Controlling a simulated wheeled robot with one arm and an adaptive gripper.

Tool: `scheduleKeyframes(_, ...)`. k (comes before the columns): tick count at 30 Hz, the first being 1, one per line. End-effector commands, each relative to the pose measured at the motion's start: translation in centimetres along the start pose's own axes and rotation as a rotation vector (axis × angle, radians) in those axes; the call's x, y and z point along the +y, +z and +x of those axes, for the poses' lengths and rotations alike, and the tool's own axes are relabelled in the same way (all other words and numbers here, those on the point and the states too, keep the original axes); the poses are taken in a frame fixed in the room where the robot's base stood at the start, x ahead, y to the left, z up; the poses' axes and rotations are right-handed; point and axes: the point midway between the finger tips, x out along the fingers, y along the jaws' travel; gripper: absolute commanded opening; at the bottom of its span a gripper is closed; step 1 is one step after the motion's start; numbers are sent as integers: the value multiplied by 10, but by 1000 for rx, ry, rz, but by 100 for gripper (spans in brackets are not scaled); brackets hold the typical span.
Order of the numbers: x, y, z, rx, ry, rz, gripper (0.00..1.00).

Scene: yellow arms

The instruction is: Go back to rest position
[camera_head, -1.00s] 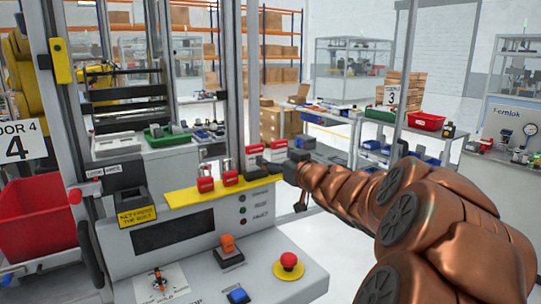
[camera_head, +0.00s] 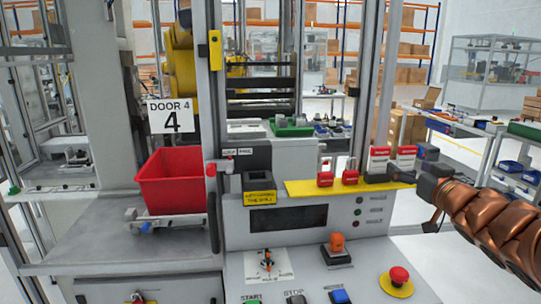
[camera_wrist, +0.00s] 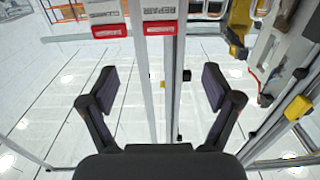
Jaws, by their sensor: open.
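My gripper (camera_head: 393,172) is at the right end of the yellow shelf on the control panel, with my copper-coloured arm reaching in from the right edge. In the wrist view my gripper (camera_wrist: 160,88) has its two dark fingers wide apart, with nothing between them. Two red-and-white tags (camera_wrist: 108,17) hang at the top of that view, beyond the fingertips. In the head view the red-and-white tags (camera_head: 378,160) stand right behind my gripper; I cannot tell whether it touches them.
Red padlocks (camera_head: 350,176) sit on the yellow shelf (camera_head: 305,188). The panel carries a red emergency button (camera_head: 399,275) and an orange switch (camera_head: 337,243). A red bin (camera_head: 172,182) stands left, below the Door 4 sign (camera_head: 170,117). Frame posts rise behind the panel.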

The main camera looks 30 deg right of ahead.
Motion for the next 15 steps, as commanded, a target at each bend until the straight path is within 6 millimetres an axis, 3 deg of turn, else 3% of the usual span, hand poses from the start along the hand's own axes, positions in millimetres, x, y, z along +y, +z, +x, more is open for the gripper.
scheduleKeyframes(8, -5, 4, 8, -24, 18, -7, 89)
scheduleKeyframes(15, -24, 29, 27, -152, 107, -27, 89)
